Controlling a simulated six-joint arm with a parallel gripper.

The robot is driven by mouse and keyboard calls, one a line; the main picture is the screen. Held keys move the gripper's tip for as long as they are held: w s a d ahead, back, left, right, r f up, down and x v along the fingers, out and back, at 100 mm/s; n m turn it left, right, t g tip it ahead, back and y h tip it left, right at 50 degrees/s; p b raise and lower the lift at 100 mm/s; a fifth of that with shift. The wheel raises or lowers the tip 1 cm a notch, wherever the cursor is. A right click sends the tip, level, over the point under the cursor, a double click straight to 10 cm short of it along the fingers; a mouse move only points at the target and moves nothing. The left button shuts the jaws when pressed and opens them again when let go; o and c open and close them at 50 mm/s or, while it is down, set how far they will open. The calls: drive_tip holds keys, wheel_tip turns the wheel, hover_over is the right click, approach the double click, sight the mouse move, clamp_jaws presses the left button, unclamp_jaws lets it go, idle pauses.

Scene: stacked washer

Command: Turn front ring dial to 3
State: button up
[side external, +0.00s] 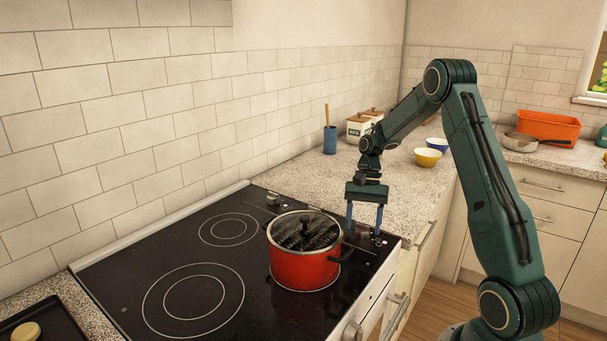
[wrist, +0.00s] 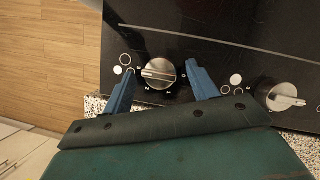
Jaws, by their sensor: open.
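The front dial (wrist: 158,74) is a round silver knob with a raised grip bar on the black cooktop (side external: 130,262), near its right end. In the wrist view its bar lies nearly level across the picture. Small marks surround it, too small to read surely. My gripper (side external: 364,231) points down over this end of the cooktop. In the wrist view its blue fingers stand open on the left and right of the front dial, with a small gap on each side. A second silver dial (wrist: 279,94) is to the right; it shows at the back in the side view (side external: 273,198).
A red pot (side external: 303,268) with a dark lid stands on the cooktop, close to the left of my gripper. A speckled counter (side external: 345,178) beyond holds a blue utensil cup (side external: 330,140), canisters and bowls. The cooktop's front edge and wooden floor (wrist: 45,50) are close by.

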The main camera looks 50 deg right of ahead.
drive_tip(key=s+v, duration=0.1)
drive_tip(key=v, duration=0.5)
drive_tip(key=shift+w+d+r, duration=0.25)
drive_tip(key=shift+w+r, duration=0.15)
drive_tip(key=shift+w, duration=0.15)
drive_tip(key=s+a+r+n+t+h, duration=0.1)
drive_tip(key=s+a+r+n, duration=0.15)
drive_tip(key=a+r, duration=0.45)
drive_tip(key=s+a+r+n+t+h, duration=0.15)
drive_tip(key=a+r+n, duration=0.3)
drive_tip(key=a, duration=0.45)
drive_tip(key=s+a+r+n+t+h, duration=0.1)
drive_tip(key=s+a+n+t, duration=0.3)
drive_tip(key=s+a, duration=0.5)
drive_tip(key=s+n, duration=0.2)
drive_tip(key=s, duration=0.3)
drive_tip(key=shift+r+n+t, duration=0.2)
drive_tip(key=shift+n+t, duration=0.1)
drive_tip(key=shift+t, duration=0.05)
